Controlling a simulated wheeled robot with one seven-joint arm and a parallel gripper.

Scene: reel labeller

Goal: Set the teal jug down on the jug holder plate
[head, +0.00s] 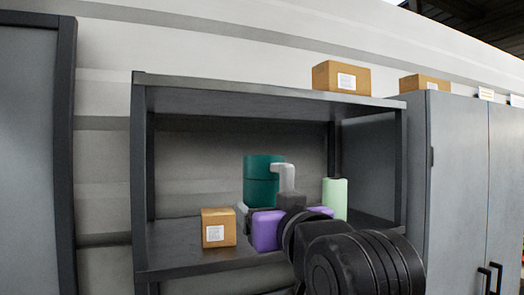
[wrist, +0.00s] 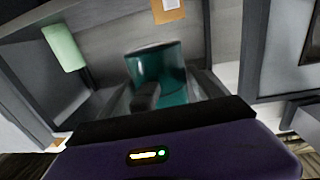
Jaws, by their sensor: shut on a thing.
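The teal jug (head: 262,182) is upright in the open shelf bay in the head view, with its pale grey handle (head: 285,174) on the right. My gripper (head: 290,200), with a purple body, reaches into the bay and is shut on the handle. In the wrist view the jug (wrist: 178,72) stands just beyond the dark fingers of my gripper (wrist: 146,97). My gripper hides the jug's lower part, so I cannot tell whether its base touches anything. I cannot clearly make out the jug holder plate.
A cardboard box (head: 218,229) sits on the shelf board (head: 180,255) left of my gripper. A light green container (head: 335,196) stands close on the right. Dark posts and the upper board (head: 250,97) frame the bay. Boxes (head: 341,77) sit on top.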

